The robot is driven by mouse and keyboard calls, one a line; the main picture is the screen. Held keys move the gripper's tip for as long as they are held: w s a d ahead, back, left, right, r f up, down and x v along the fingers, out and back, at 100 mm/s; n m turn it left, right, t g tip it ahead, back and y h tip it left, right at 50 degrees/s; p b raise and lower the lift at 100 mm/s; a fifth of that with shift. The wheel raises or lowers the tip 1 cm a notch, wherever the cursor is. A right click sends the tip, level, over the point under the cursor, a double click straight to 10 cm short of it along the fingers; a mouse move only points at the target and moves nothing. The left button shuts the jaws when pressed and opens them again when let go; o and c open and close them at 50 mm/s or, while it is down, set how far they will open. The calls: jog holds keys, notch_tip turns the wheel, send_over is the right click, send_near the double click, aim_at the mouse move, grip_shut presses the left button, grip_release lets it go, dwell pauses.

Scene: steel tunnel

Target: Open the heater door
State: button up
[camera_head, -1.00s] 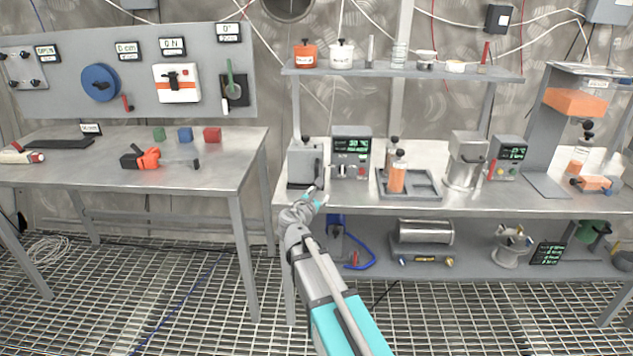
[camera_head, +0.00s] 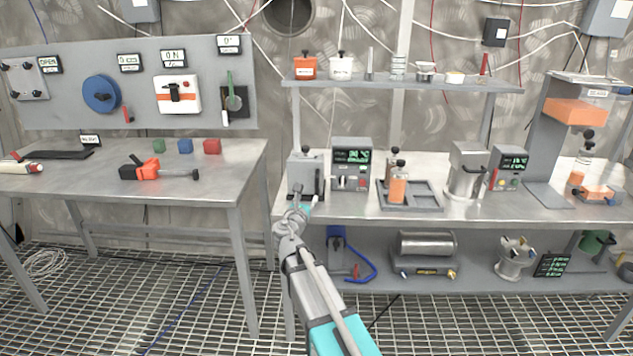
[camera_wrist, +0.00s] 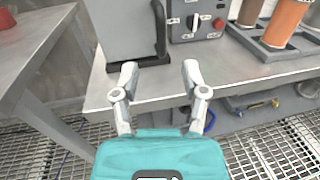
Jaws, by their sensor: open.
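The heater (camera_head: 305,174) is a grey box at the left end of the right-hand workbench, with a dark knob on top. Its door looks closed, though my arm covers part of its front in the head view. A dark upright handle (camera_wrist: 159,36) shows at the right of the grey heater body (camera_wrist: 122,32) in the wrist view. A grey control box (camera_head: 351,165) with a green-lit display stands just right of it. My gripper (camera_wrist: 160,69) is open and empty, its two fingers apart in front of the heater, below the handle in the picture. My gripper (camera_head: 306,196) also shows in the head view.
The bench front edge (camera_head: 400,214) runs below my gripper's level in the picture. A second table (camera_head: 230,176) stands left across a gap. A shelf (camera_head: 440,80) hangs above.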

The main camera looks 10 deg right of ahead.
aim_at(316, 181)
jog(key=x, duration=1.2)
jog(key=shift+w+d, duration=0.15)
jog(key=shift+w, duration=0.1)
grip_shut()
